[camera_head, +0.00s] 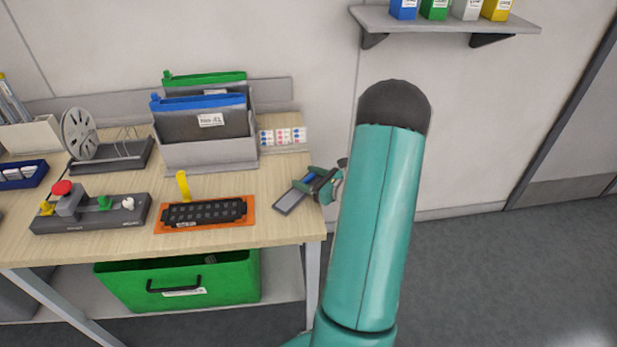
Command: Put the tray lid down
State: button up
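A flat, dark grey rectangular plate with a pale edge (289,202), which looks like the tray lid, is at the right end of the wooden table. I cannot tell whether it rests on the table or is just above it. My gripper (309,184) is at its upper right end, with a small blue part between the fingers. The fingers are too small to show whether they are closed on it. A black tray with rows of pockets (178,216) sits on an orange base (250,224), left of and apart from the plate. A yellow upright piece (183,184) stands behind it.
The wooden table (274,225) is bare between orange base and plate. A grey file holder (205,155) with folders and a dotted card (282,136) stand behind. A button box (90,213) and reel (80,134) are left. A green bin (225,280) is below.

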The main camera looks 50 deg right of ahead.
jog(key=shift+o, duration=1.1)
jog(key=shift+r, duration=0.2)
jog(key=s+d+r, duration=0.1)
jog(key=s, duration=1.1)
jog(key=shift+r, duration=0.35)
